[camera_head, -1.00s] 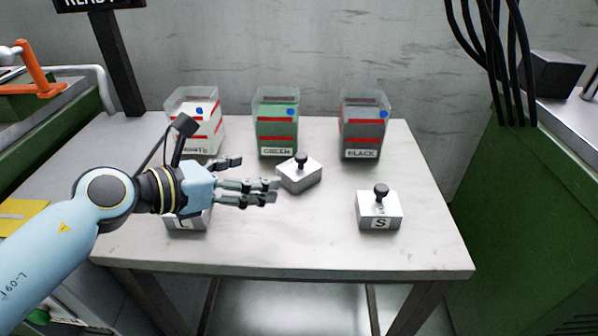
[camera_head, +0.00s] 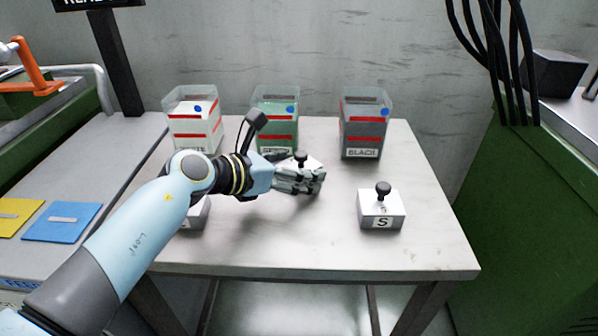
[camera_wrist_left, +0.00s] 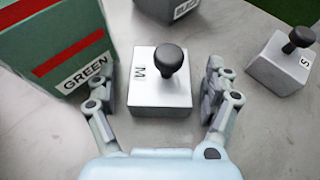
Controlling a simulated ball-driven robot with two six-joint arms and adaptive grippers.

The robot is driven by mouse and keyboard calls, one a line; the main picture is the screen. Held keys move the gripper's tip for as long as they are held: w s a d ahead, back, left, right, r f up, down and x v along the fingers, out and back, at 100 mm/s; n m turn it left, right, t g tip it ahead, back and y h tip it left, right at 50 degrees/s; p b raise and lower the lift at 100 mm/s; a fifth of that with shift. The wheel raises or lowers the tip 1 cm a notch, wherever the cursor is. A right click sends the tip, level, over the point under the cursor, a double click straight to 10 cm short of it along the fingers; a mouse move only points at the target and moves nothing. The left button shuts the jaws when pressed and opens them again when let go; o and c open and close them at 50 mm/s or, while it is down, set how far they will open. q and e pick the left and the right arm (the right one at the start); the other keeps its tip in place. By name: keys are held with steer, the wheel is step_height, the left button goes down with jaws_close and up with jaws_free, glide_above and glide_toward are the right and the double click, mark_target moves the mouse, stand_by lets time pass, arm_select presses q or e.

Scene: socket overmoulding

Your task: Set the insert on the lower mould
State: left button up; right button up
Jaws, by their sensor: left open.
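Three metal blocks with black knobs stand on the table. The insert marked M (camera_wrist_left: 159,92) sits between the fingers of my left gripper (camera_wrist_left: 160,92), with a gap on each side. In the head view my left gripper (camera_head: 300,178) is open around this M block (camera_head: 312,163) and partly covers it. The block marked S (camera_head: 381,211) stands on the right and also shows in the left wrist view (camera_wrist_left: 281,65). A third block (camera_head: 197,214) is mostly hidden behind my left arm. No lower mould can be made out. My right gripper is not in view.
White (camera_head: 196,122), green (camera_head: 275,128) and black (camera_head: 364,130) containers stand along the back of the table (camera_head: 300,250). The green one (camera_wrist_left: 60,45) is close to my left fingers. Blue (camera_head: 62,222) and yellow (camera_head: 17,218) plates lie at the left.

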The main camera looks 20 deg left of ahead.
arm_select(q)
steer(key=shift+r, duration=0.1)
jaws_close()
stand_by(0.4)
